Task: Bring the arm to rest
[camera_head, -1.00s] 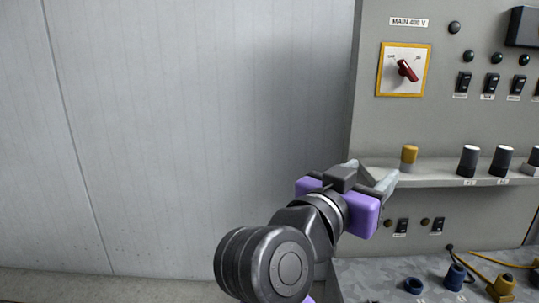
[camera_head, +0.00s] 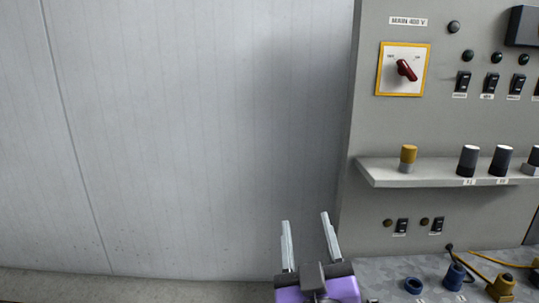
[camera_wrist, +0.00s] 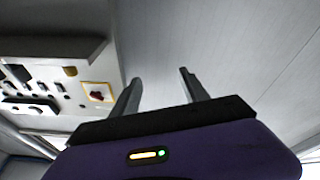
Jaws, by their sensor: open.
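My gripper (camera_head: 308,240) shows at the bottom of the head view, left of the grey control panel (camera_head: 385,130). Its two grey fingers point up and stand apart, with nothing between them. It is in front of the pale wall and touches nothing that I can see. In the wrist view, my gripper (camera_wrist: 158,88) also has spread, empty fingers. The rest of my arm is out of the head view.
The panel carries a red rotary switch (camera_head: 405,70) and a shelf (camera_head: 400,178) with a yellow-capped knob (camera_head: 408,158) and several dark ones. The pale wall (camera_head: 200,130) side is clear.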

